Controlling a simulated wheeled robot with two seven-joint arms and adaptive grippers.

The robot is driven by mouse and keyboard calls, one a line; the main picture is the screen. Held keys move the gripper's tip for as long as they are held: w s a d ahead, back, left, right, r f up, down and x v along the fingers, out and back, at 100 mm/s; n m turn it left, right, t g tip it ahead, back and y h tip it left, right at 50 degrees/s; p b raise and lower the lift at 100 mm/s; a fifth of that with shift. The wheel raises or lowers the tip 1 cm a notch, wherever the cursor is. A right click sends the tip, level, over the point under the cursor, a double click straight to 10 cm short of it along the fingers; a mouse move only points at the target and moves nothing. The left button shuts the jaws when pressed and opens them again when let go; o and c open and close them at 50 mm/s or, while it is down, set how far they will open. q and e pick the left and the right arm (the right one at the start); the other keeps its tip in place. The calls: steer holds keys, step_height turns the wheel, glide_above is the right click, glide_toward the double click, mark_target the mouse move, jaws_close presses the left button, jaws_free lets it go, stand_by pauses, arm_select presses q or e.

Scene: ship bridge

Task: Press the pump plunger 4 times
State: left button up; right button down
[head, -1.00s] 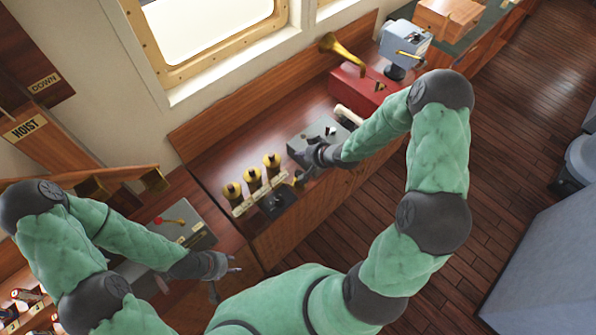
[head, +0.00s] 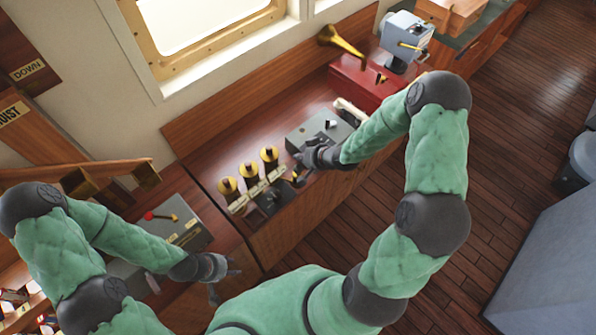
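No part is clearly recognisable as the pump plunger. A red box with a brass horn (head: 341,45) stands at the back of the console, and a cream handle-like bar (head: 350,111) lies in front of it, partly behind my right arm. My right gripper (head: 298,172) is over the console's front edge, between a grey box (head: 312,130) and a dark block (head: 272,200). Its fingers are small and dark, so I cannot tell if they are open or touching anything. My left gripper (head: 226,284) has its fingers spread and empty, in front of the console.
Several brass cylinders (head: 249,171) with cream tags stand left of my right gripper. A grey panel with a red-knobbed lever (head: 160,217) is at the left, near my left forearm. A blue-grey machine (head: 407,38) stands at the back.

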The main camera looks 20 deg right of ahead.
mark_target(300, 168)
arm_select(q)
steer(key=shift+f+b, duration=0.95)
steer(key=shift+f, duration=0.4)
arm_select(e)
steer(key=shift+f, duration=1.75)
steer(key=shift+f, duration=0.1)
arm_select(q)
steer(key=shift+f, duration=0.2)
arm_select(e)
steer(key=shift+f, duration=0.3)
arm_select(q)
steer(key=shift+f+b, duration=1.05)
steer(key=shift+b, duration=0.2)
arm_select(e)
steer(key=shift+s+f, duration=0.1)
steer(key=shift+f, duration=1.5)
arm_select(q)
steer(key=shift+r, duration=0.15)
arm_select(e)
steer(key=shift+r, duration=0.15)
arm_select(q)
steer(key=shift+r+p, duration=1.65)
steer(key=shift+p, duration=0.15)
arm_select(e)
steer(key=shift+r, duration=1.85)
